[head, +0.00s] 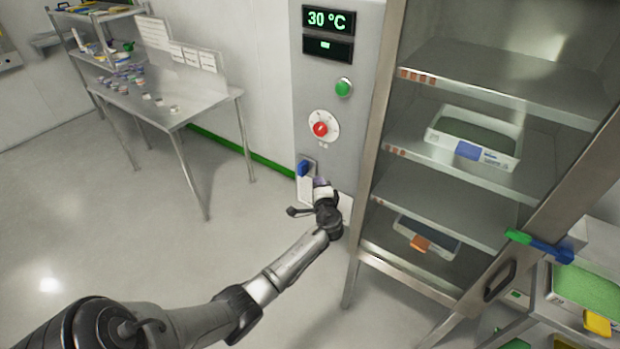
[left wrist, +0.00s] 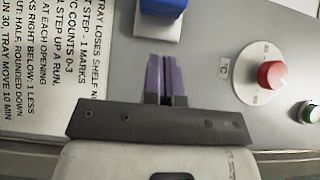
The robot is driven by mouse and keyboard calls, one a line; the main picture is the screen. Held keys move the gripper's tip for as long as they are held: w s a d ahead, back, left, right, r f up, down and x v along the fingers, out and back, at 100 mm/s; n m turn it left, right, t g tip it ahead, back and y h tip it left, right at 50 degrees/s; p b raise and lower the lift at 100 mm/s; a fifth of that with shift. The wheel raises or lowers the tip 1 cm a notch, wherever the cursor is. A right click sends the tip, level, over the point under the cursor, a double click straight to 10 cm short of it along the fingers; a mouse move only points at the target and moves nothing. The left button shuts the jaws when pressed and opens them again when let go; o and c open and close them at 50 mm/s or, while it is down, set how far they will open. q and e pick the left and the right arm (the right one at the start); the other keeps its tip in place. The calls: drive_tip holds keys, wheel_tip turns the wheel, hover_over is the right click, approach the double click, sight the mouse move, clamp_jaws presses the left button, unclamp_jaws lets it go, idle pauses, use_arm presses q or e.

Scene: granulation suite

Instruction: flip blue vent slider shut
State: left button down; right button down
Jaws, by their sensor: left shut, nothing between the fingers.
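The blue vent slider (head: 303,168) is a small blue block on the lower left of the grey control panel (head: 335,155). In the left wrist view the slider (left wrist: 165,6) is cut off by the top edge, just beyond my fingertips. My left gripper (head: 320,183) is in front of the panel, just below and right of the slider. In the left wrist view its purple fingers (left wrist: 166,62) are shut with nothing between them. They look apart from the slider, though the distance to the panel is hard to judge. My right gripper is not in view.
The panel has a red knob (head: 320,129), a green button (head: 343,87) and a 30 °C display (head: 328,19). A printed notice (left wrist: 50,60) is beside the slider. A cabinet with shelves (head: 470,75) and trays stands right. A steel table (head: 180,105) stands left; open floor lies between.

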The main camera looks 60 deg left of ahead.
use_arm(q)
drive_tip(key=v, duration=0.8)
drive_tip(key=shift+s+d, duration=0.2)
drive_tip(key=shift+s, duration=0.05)
idle(0.4)
drive_tip(key=s+d+n+h, duration=0.1)
drive_tip(key=s+d+h, duration=0.2)
drive_tip(key=d+h, duration=0.3)
drive_tip(key=s+d+n+t+h, duration=0.1)
drive_tip(key=s+d+n+h, duration=0.15)
drive_tip(key=d, duration=0.65)
drive_tip(key=s+d+n+h, duration=0.1)
drive_tip(key=s+d+h, duration=0.3)
drive_tip(key=d+h, duration=0.25)
drive_tip(key=s+d+f+m+g+h, duration=0.15)
drive_tip(key=s+d+f, duration=0.3)
drive_tip(key=s, duration=0.55)
drive_tip(key=s+d+f+m+g, duration=0.1)
drive_tip(key=s+d+f+g, duration=0.3)
drive_tip(key=s, duration=0.7)
wheel_tip(320, 180, up, 32)
drive_tip(key=a+t+p, duration=0.1)
drive_tip(key=p, duration=3.2)
drive_tip(key=shift+w+r+p, duration=0.2)
drive_tip(key=shift+p, duration=0.1)
